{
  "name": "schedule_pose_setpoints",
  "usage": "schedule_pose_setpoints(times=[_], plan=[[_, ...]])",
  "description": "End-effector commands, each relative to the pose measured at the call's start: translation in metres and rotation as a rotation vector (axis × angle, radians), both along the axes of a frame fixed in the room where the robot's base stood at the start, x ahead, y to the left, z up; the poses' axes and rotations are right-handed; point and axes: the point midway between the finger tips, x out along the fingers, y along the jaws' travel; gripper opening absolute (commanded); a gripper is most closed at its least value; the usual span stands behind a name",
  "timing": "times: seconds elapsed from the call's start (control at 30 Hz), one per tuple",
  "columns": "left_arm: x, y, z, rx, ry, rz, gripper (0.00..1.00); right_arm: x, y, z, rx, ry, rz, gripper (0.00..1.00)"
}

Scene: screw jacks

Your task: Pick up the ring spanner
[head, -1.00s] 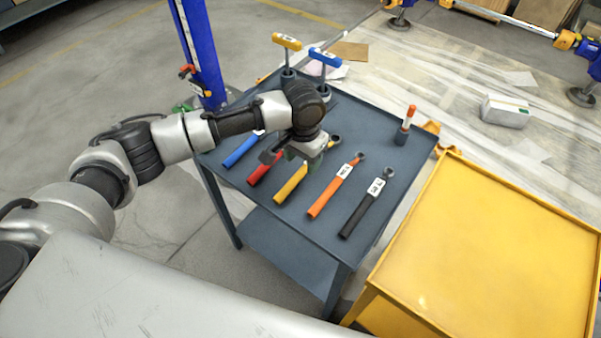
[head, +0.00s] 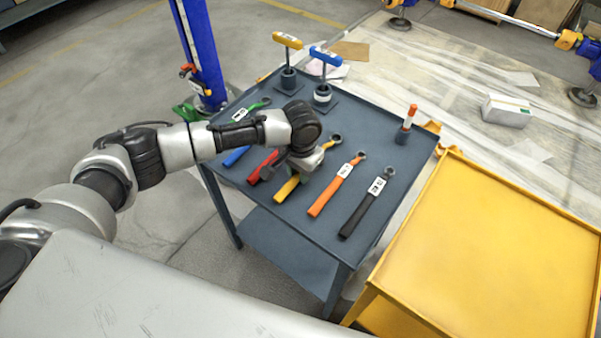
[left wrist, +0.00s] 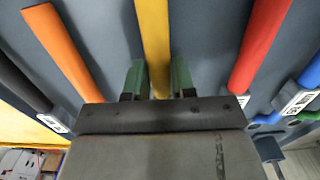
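Several ring spanners lie side by side on the dark grey table (head: 356,108). The yellow spanner (head: 286,190) is under my left gripper (head: 290,170), its ring end showing beyond the wrist. In the left wrist view, the two green fingers of the gripper (left wrist: 158,82) stand apart on either side of the yellow handle (left wrist: 154,35), with gaps visible. Whether they reach down beside it is hard to tell. The orange spanner (head: 330,194), black spanner (head: 362,213) and red spanner (head: 258,168) lie nearby. A blue handle (head: 236,156) is partly hidden by my arm.
A green spanner (head: 256,106) shows behind my arm. Blue (head: 324,58) and yellow (head: 287,42) T-handled tools stand in holders at the back. An orange-and-white tool (head: 409,118) stands upright at the right. A yellow table (head: 490,250) with a bare top is at the right.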

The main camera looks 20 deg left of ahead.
Motion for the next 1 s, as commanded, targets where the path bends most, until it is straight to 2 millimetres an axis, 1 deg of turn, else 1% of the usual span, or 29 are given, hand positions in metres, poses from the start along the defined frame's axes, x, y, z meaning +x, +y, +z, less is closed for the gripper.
schedule_pose_setpoints(times=[0.03,0.07,0.1,0.4,0.53,0.67,0.8,0.83,1.0], plan=[[0.0,0.0,0.0,0.0,0.0,0.0,0.06,0.0,0.0,0.0,0.0,0.0,0.0,0.43],[0.0,0.0,0.0,0.0,0.0,0.0,0.02,0.0,0.0,0.0,0.0,0.0,0.0,0.43],[0.0,0.0,0.0,0.0,0.0,0.0,0.0,0.0,0.0,0.0,0.0,0.0,0.0,0.43],[0.001,0.0,0.001,-0.001,-0.002,0.0,0.0,0.0,0.0,0.0,0.0,0.0,0.0,0.43],[0.001,0.0,0.006,-0.001,-0.003,0.0,0.0,0.0,0.0,0.001,0.0,0.0,0.0,0.43],[0.001,0.0,0.018,-0.002,-0.003,0.0,0.0,0.0,0.0,0.002,0.0,0.0,0.0,0.43],[0.001,0.0,0.042,-0.003,-0.005,-0.001,0.0,0.0,0.0,0.004,0.0,0.0,0.0,0.43],[0.0,-0.002,0.046,-0.003,-0.004,-0.003,0.0,0.0,0.0,0.004,0.0,0.0,0.0,0.43],[-0.017,-0.041,0.068,-0.006,-0.003,-0.008,0.0,0.0,0.0,0.006,0.0,0.0,0.0,0.43]])
